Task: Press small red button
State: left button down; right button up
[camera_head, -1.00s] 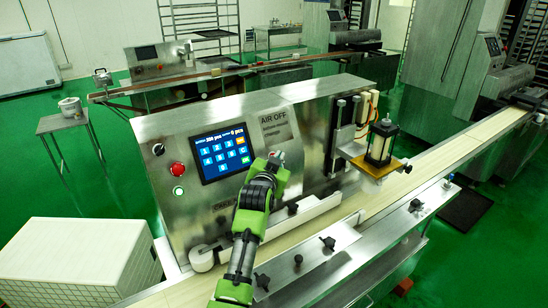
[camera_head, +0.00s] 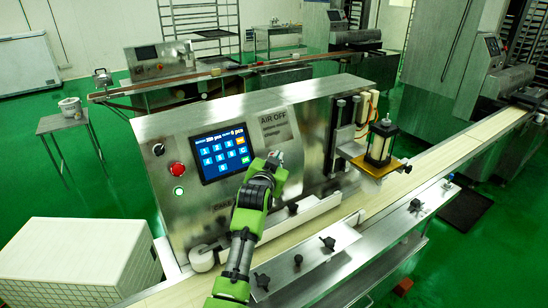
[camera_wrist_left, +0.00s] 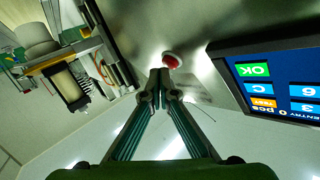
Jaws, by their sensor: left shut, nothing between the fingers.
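The small red button (camera_wrist_left: 171,60) sits in a pale ring on the machine's metal front panel, beside the touch screen (camera_wrist_left: 275,82) in the left wrist view. My left gripper (camera_wrist_left: 160,76) is shut and empty, with its fingertips just short of the button in that view. I cannot tell whether they touch it. In the head view the left gripper (camera_head: 276,157) is against or close to the panel, right of the touch screen (camera_head: 220,152). There the small button is not clearly visible near the fingertips. My right gripper is not in view.
A larger red knob (camera_head: 177,169) and a green button (camera_head: 179,190) are on the panel left of the screen. A conveyor belt (camera_head: 440,165) runs along the machine's front. A press unit (camera_head: 380,145) stands right of the gripper. White stacked trays (camera_head: 75,255) stand at lower left.

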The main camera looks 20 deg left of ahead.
pick_arm(q)
jog(key=shift+w+a+f, duration=0.2)
jog(key=shift+w+a, duration=0.05)
jog(key=shift+a, duration=0.1)
dwell(0.5)
dwell(0.3)
jog(key=shift+s+d+r+p, duration=0.3)
jog(key=shift+s+d+p, duration=0.2)
jog(key=shift+p, duration=0.25)
